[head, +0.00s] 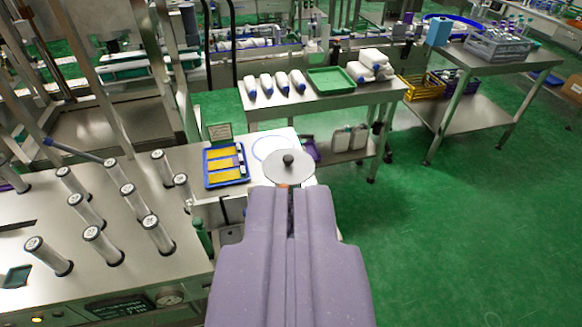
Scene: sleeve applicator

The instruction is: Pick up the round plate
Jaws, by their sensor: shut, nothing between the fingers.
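The round plate (274,167) is a flat grey disc with a dark round knob at its middle. It shows at the centre of the head view, just beyond the tips of my gripper (289,189). My gripper is purple, fills the lower middle of the view, and is shut and empty. Its tips overlap the near rim of the plate in the picture; I cannot tell whether they touch. The near edge of the plate and part of what lies under it are hidden.
Several upright cylinders (98,240) stand on the machine at left. A bench behind holds white bottles and a green tray (330,80). Green floor is clear at right.

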